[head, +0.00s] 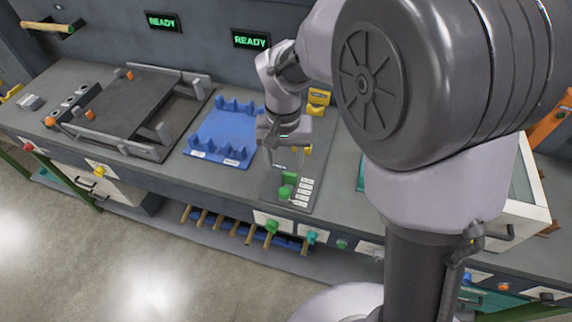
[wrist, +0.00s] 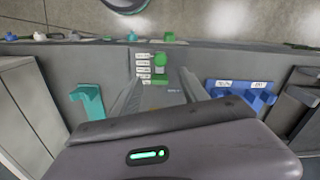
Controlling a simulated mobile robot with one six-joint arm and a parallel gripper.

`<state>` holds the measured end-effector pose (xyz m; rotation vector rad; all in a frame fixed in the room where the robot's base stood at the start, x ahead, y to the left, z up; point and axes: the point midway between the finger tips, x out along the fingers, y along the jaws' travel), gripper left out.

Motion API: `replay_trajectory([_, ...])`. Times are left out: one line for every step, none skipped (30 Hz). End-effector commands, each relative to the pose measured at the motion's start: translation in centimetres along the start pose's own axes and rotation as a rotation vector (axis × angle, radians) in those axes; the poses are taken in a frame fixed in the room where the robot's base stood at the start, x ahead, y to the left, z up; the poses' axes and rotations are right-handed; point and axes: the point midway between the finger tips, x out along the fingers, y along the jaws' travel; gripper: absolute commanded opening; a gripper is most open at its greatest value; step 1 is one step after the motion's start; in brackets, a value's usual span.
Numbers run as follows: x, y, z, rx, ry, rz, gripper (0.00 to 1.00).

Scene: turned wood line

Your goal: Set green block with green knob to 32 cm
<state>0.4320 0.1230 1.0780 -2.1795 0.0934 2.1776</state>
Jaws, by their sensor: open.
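The green block with its green knob (head: 287,189) sits on a dark plate (head: 273,201) near the front edge of the bench, beside a column of white labels (head: 301,190). The label writing is too small to read. In the wrist view the green block (wrist: 160,60) lies beyond my fingertips, with a second green patch just nearer. My gripper (head: 289,157) is above and behind the block in the head view, pointing down. In the wrist view my gripper (wrist: 160,90) has its two fingers wide apart with nothing between them. It appears apart from the block.
A blue rack (head: 222,138) stands left of the plate; a teal bracket (wrist: 88,100) stands on the other side. A dark tray fixture (head: 110,105) fills the left bench. A green front knob (head: 271,226) sits below the plate. Two displays read READY (head: 251,40).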

Motion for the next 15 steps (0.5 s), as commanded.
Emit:
replay_trajectory([2.1, 0.0, 0.1, 0.0, -0.004, 0.001, 0.52])
replay_trajectory([3.1, 0.0, 0.1, 0.0, -0.004, 0.001, 0.52])
replay_trajectory([4.3, 0.1, 0.1, 0.001, -0.004, 0.001, 0.52])
replay_trajectory([5.2, 0.1, 0.1, 0.001, -0.004, 0.001, 0.52])
replay_trajectory([6.1, 0.1, 0.1, 0.001, -0.004, 0.001, 0.52])
replay_trajectory([7.2, 0.1, 0.1, 0.001, -0.004, 0.0, 0.52])
replay_trajectory([8.0, 0.1, 0.1, 0.001, -0.003, 0.0, 0.52])
replay_trajectory([8.7, 0.1, 0.1, 0.001, -0.003, 0.0, 0.52])
replay_trajectory([9.6, 0.1, 0.1, 0.001, -0.003, 0.001, 0.52])
replay_trajectory([10.2, 0.1, 0.1, 0.001, -0.003, 0.0, 0.52])
replay_trajectory([10.7, 0.1, 0.1, 0.001, -0.002, 0.0, 0.52])
replay_trajectory([11.2, 0.0, 0.1, 0.002, -0.002, -0.001, 0.52])
replay_trajectory([11.6, 0.0, 0.1, 0.001, -0.001, -0.001, 0.52])
replay_trajectory([11.8, 0.0, 0.1, 0.001, -0.001, -0.001, 0.52])
replay_trajectory([12.1, 0.0, 0.1, 0.002, -0.001, -0.001, 0.52])
